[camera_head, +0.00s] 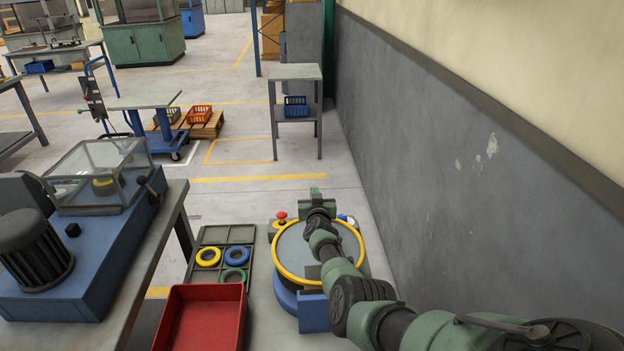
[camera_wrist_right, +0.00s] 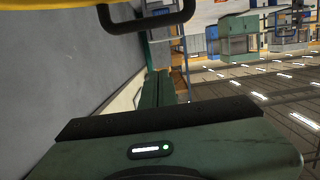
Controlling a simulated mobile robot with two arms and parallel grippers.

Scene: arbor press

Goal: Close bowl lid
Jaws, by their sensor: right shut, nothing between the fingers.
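The bowl lid is a round grey disc with a yellow rim (camera_head: 276,262), in the lower middle of the head view. A blue body (camera_head: 284,296) shows below its near edge; I cannot tell how far apart the two are. My right arm crosses over the disc and hides part of it. My right gripper (camera_head: 316,196) is at the far edge of the disc, shut and empty. In the right wrist view, the yellow rim (camera_wrist_right: 50,3) and a black handle (camera_wrist_right: 150,24) show at the top, apart from the shut green fingers (camera_wrist_right: 158,88). My left gripper is not in view.
A red tray (camera_head: 203,318) and a compartment tray (camera_head: 240,234) with coloured rings stand left of the bowl. A red button (camera_head: 282,215) is at its far left. A grey wall (camera_head: 440,190) runs close along the right. A blue machine (camera_head: 110,270) stands at left.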

